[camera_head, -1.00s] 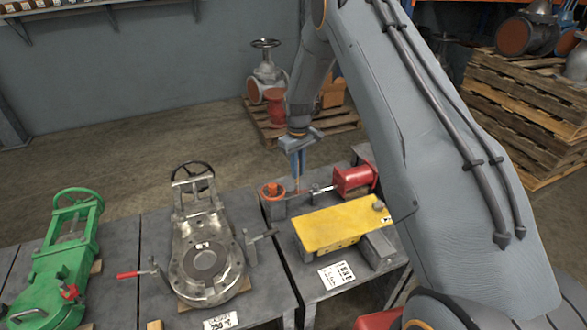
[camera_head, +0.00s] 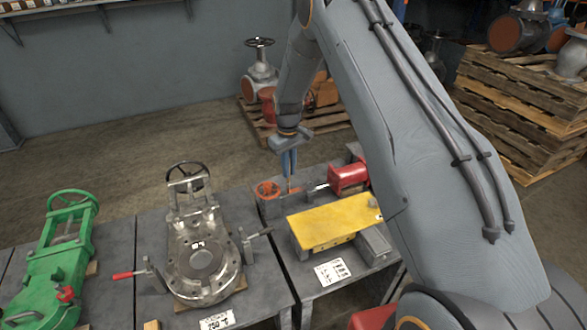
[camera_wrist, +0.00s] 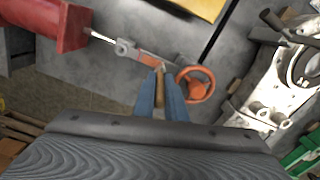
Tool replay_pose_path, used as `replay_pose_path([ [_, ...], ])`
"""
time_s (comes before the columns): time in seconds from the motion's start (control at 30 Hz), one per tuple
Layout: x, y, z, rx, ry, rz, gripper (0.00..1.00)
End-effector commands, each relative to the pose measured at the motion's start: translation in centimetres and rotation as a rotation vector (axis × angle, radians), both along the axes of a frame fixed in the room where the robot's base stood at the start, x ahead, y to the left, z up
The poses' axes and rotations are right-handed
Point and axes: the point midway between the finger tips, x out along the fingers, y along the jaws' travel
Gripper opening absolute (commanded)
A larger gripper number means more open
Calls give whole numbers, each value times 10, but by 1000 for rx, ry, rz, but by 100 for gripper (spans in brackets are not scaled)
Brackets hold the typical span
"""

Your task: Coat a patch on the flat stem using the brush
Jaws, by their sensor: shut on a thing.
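My gripper (camera_head: 289,172) has blue fingers pointing down over the table and is shut on the brush. Its tan handle shows between the fingers in the wrist view (camera_wrist: 160,79); its bristles are too small to tell. The flat stem (camera_wrist: 143,57) is a narrow bar between a grey rod end and an orange handwheel (camera_wrist: 196,85). Part of it near the brush looks orange-red. The brush end is at or just above the stem; I cannot tell whether it touches. The handwheel also shows in the head view (camera_head: 268,190), left of the gripper.
A red cylinder (camera_head: 348,176) with a rod lies right of the gripper. A yellow plate (camera_head: 335,222) is in front. A silver valve (camera_head: 200,262) and a green valve (camera_head: 57,255) are to the left. Pallets (camera_head: 500,120) are stacked at the right.

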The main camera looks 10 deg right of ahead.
Motion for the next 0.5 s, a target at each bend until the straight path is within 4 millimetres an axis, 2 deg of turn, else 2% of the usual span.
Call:
replay_pose_path([
  [0.17,0,12,2,0,0,-3,0],
  [0.27,0,11,23,0,-4,-3,0],
  [0.5,-1,12,41,0,-1,-2,0],
])
